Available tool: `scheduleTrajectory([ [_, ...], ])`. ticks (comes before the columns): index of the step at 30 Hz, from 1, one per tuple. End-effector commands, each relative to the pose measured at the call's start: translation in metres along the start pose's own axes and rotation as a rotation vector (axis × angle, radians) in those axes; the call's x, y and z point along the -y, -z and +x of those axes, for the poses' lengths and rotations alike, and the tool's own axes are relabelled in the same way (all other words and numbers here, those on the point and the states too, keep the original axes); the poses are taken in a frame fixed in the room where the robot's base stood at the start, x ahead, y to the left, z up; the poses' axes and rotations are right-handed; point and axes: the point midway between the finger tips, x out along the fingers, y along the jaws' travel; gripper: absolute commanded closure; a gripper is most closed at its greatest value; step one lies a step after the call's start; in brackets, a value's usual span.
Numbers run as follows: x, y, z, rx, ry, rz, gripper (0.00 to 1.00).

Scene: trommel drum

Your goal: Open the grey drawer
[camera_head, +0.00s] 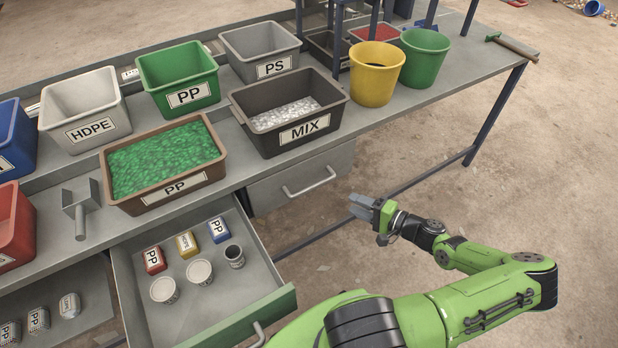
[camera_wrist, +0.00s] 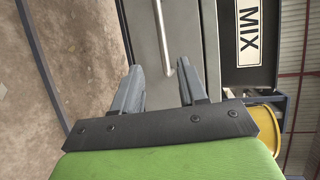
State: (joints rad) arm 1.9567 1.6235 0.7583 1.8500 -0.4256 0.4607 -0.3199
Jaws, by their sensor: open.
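The grey drawer (camera_head: 267,193) is set under the bench top, below the dark MIX bin, and its front is flush and closed. Its pale bar handle (camera_head: 309,184) runs across the front. In the wrist view the grey drawer front (camera_wrist: 205,40) stands upright in the picture, with the handle (camera_wrist: 163,32) ahead of my fingers. My gripper (camera_head: 360,206) is to the right of the handle, in free air in front of the drawer. In the wrist view my gripper (camera_wrist: 160,85) is open, with nothing between its fingers. The fingers appear apart from the handle.
A green-fronted drawer (camera_head: 285,300) stands pulled out at the left, holding small blocks and cups. The MIX bin (camera_head: 330,140), the brown PP bin (camera_head: 205,190) and a yellow bucket (camera_head: 373,88) stand on the bench. A bench leg (camera_head: 495,115) is at the right. The floor beside my arm is clear.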

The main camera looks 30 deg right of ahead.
Motion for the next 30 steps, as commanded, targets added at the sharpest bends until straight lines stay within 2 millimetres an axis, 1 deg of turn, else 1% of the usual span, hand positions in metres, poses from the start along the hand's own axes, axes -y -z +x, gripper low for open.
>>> scheduleTrajectory([
  [2, -0.001, 0.002, 0.001, -0.016, 0.018, 0.007, 0.58],
  [5, 0.0, 0.002, 0.013, -0.015, 0.018, 0.005, 0.58],
  [8, -0.001, 0.002, 0.036, -0.01, 0.018, 0.006, 0.58],
  [15, -0.001, 0.002, 0.098, -0.009, 0.016, 0.006, 0.58],
  [18, -0.001, 0.003, 0.122, -0.01, 0.015, 0.006, 0.58],
  [21, -0.001, 0.003, 0.141, -0.01, 0.013, 0.006, 0.58],
  [25, 0.0, 0.003, 0.154, -0.012, 0.013, 0.007, 0.58],
  [30, 0.001, 0.004, 0.156, -0.013, 0.012, 0.006, 0.58],
])
